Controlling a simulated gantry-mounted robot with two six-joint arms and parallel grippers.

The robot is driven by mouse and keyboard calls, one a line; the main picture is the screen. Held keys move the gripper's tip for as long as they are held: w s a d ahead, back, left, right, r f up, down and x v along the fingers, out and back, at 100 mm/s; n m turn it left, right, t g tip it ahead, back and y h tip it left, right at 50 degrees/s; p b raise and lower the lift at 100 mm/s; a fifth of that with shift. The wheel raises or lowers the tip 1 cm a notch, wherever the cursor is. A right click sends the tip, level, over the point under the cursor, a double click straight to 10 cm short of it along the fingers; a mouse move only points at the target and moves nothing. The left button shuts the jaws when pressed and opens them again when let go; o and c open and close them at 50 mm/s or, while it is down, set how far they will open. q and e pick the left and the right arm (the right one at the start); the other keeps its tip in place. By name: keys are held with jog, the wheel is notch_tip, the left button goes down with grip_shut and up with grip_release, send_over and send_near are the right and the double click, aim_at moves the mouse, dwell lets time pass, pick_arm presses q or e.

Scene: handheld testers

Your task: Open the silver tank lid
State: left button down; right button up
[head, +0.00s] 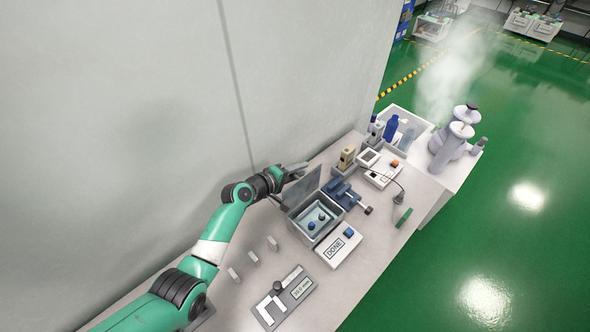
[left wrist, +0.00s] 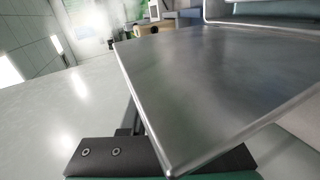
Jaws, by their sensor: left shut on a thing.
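The silver tank (head: 299,225) stands on the bench, with blue and dark round items visible inside. Its flat metal lid (head: 302,187) is raised and tilted up along the wall side of the tank, so the tank's top is uncovered. In the left wrist view the lid (left wrist: 215,75) fills much of the picture, its near corner close to my gripper. My left gripper (head: 287,172) is at the lid's upper edge on the wall side and is shut on it. The fingertips are mostly hidden behind the lid in the left wrist view. My right gripper is not seen.
A white box marked DONE (head: 337,246) with a blue button sits in front of the tank. A blue vise (head: 345,194) stands to its right. A caliper-like gauge (head: 285,298) lies at the front. White blocks (head: 253,257) stand left of the tank, and the wall is close behind.

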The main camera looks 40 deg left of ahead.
pick_arm(q)
jog(key=shift+a+f, duration=0.2)
jog(key=shift+a, duration=0.15)
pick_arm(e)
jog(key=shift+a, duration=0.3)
pick_arm(q)
jog(key=shift+f, duration=0.1)
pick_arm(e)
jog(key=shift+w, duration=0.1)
pick_arm(q)
jog(key=c, duration=0.7)
grip_release()
jog(key=p+v, duration=0.5)
jog(key=v, duration=0.6)
jog(key=shift+s+p, duration=0.25)
jog(key=shift+p, duration=0.05)
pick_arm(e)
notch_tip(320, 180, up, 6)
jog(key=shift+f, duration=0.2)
pick_arm(q)
jog(key=shift+r, duration=0.2)
